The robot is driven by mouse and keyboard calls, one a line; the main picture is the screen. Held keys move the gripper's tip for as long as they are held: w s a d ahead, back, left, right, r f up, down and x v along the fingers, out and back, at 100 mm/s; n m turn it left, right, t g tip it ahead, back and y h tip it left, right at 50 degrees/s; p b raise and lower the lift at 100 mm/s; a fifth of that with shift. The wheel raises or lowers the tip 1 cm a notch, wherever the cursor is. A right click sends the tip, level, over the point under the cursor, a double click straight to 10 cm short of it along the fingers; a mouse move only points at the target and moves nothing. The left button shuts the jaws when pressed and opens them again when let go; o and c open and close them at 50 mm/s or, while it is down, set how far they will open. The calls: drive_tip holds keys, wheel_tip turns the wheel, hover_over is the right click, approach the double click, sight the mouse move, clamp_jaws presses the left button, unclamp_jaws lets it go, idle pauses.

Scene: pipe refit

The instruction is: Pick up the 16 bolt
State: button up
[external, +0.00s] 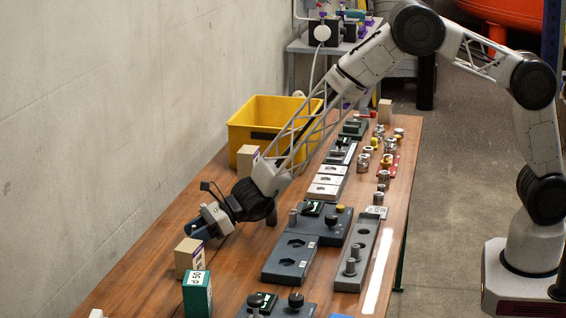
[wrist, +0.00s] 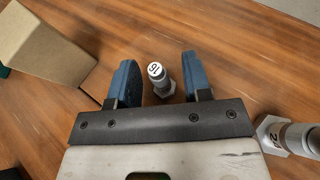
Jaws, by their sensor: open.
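The 16 bolt (wrist: 160,80) stands on the wooden table in the wrist view, a silver shaft with a hex base and a round white top label reading 16. My gripper (wrist: 159,62) is open, with one blue finger on each side of the bolt. In the external view my gripper (external: 196,229) is low over the left side of the table, and the 16 bolt is hidden there.
Another labelled bolt (wrist: 287,136) lies at right in the wrist view. A tan block (wrist: 42,45) is close to the left finger. A green box (external: 197,294), grey fixture plates (external: 290,262) and a yellow bin (external: 262,122) occupy the table.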

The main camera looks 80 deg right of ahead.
drive_tip(key=shift+x, duration=1.1)
drive_tip(key=shift+r, duration=0.1)
drive_tip(key=shift+c, duration=0.2)
clamp_jaws()
